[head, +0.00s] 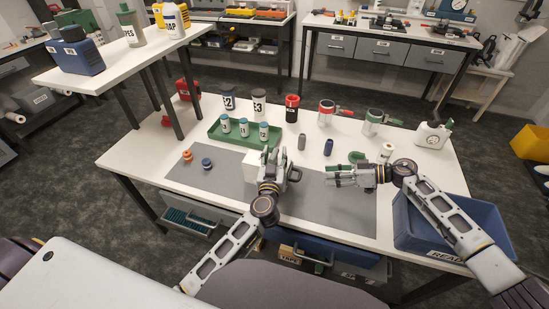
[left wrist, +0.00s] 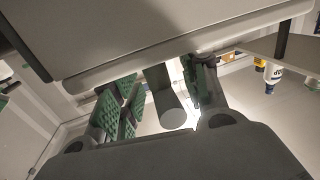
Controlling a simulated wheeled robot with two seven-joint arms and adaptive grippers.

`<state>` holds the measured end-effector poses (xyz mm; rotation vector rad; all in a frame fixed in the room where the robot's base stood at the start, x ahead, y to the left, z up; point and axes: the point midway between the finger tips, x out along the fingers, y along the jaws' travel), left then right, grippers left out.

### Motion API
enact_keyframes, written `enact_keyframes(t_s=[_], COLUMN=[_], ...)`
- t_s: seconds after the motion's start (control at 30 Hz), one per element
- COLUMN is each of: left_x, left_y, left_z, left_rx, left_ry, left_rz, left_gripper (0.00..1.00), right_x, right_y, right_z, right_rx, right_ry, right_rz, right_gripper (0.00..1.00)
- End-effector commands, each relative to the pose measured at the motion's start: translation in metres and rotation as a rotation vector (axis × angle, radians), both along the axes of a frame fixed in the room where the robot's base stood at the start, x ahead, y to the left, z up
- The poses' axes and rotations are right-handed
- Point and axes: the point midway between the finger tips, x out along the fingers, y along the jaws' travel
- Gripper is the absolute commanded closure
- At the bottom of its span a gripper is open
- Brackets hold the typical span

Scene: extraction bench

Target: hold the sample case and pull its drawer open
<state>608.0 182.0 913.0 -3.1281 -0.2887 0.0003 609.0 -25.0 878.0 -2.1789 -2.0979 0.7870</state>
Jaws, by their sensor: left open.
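The sample case, a small white box (head: 252,166), stands on the grey mat. My left gripper (head: 272,160) is over its right side and hides part of it. In the left wrist view a large pale box face (left wrist: 160,40) fills the top, very close. The green-padded fingers (left wrist: 160,98) are apart, with a grey rounded bar (left wrist: 172,108) between them; I cannot tell whether they touch it. The drawer front is not clearly seen in the head view. My right gripper (head: 340,176) hovers over the mat to the right, pointing left, with nothing seen in it.
A green tray (head: 238,141) with several vials stands behind the case. Dark, red and green containers line the back. A blue bin (head: 405,238) is at the right edge, under my right arm. Two small orange-and-blue items lie left. The mat (head: 325,205) is clear in front.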

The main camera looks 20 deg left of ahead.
Motion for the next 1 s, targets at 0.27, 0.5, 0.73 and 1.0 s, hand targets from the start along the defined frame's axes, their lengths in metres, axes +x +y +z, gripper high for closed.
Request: enact_keyframes(t_s=[0.27, 0.5, 0.73, 1.0], left_x=[-0.0002, -0.0002, -0.0003, -0.0004], left_y=[0.0, 0.0, -0.0001, -0.0002], left_z=[-0.0001, -0.0002, -0.0004, -0.0005], left_rx=[0.0, 0.0, 0.0, 0.0], left_ry=[0.0, 0.0, 0.001, 0.001], left_rz=[0.0, 0.0, 0.0, 0.0], left_gripper=[0.7, 1.0, 0.95, 1.0], right_x=[0.0, 0.0, 0.0, 0.0], right_y=[0.0, 0.0, 0.0, 0.0], right_z=[0.0, 0.0, 0.0, 0.0], right_rx=[0.0, 0.0, 0.0, 0.0], right_ry=[0.0, 0.0, 0.0, 0.0], right_rz=[0.0, 0.0, 0.0, 0.0], right_gripper=[0.64, 0.64, 0.64, 0.64])
